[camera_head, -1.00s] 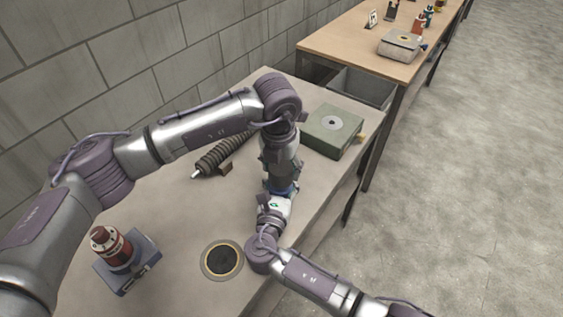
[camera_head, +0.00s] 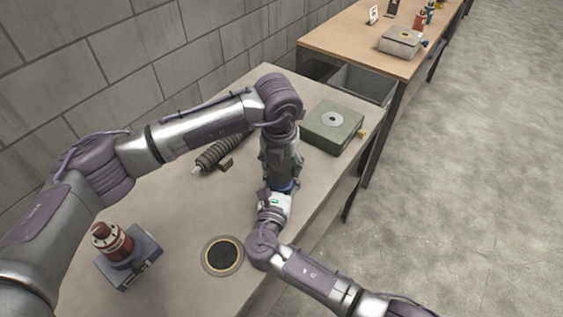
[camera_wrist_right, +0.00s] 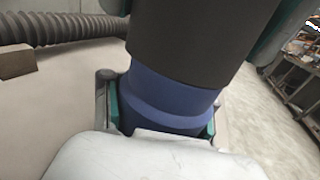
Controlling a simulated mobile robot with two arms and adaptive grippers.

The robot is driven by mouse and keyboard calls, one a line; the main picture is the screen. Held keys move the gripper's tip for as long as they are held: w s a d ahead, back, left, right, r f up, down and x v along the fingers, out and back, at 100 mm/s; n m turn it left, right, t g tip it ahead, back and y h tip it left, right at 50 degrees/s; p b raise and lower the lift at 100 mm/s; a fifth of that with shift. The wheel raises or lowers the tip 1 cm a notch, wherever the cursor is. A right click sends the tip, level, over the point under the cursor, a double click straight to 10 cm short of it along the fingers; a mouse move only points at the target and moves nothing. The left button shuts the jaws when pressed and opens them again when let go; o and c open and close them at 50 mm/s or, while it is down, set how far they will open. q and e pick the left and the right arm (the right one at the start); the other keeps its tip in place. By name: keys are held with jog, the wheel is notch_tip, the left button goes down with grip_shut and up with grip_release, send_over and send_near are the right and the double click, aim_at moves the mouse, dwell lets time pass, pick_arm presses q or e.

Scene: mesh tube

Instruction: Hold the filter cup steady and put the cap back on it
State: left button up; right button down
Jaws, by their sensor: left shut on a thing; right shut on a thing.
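The blue filter cup (camera_wrist_right: 170,97) stands between the teal-edged fingers of my right gripper (camera_wrist_right: 160,112) in the right wrist view; the gripper is shut on it. A dark grey round piece, seemingly the cap (camera_wrist_right: 195,42), is directly above the blue part, in line with it. I cannot tell whether it is seated. In the head view my left gripper (camera_head: 280,178) points down from above, shut on a piece mostly hidden by the arm, seemingly the cap. A little blue (camera_head: 284,187) shows where the two grippers meet over the table's right part.
A ribbed dark hose (camera_head: 222,152) lies behind on the table (camera_head: 180,215). A green box (camera_head: 333,128) stands at the back right. A round black disc (camera_head: 222,256) and a red-brown bottle on a blue-grey base (camera_head: 145,262) are in front. Table's centre-left is clear.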

aim_at(279, 177)
pick_arm(q)
jog(key=shift+s+f, duration=0.45)
jog(key=shift+f, duration=0.25)
jog(key=shift+a, duration=0.1)
jog(key=shift+s+n+t, duration=0.3)
jog(key=shift+n+t, duration=0.2)
jog(key=shift+t, duration=0.1)
jog(key=shift+s+f+t+h, duration=0.15)
jog(key=shift+f+t+h, duration=0.15)
jog(key=shift+f+t, duration=0.15)
dwell(1.1)
jog(key=shift+a+f+m+h, duration=0.1)
jog(key=shift+a+m+h, duration=0.15)
jog(key=shift+m, duration=0.85)
jog(key=m+g+h, duration=0.1)
jog(key=m, duration=0.3)
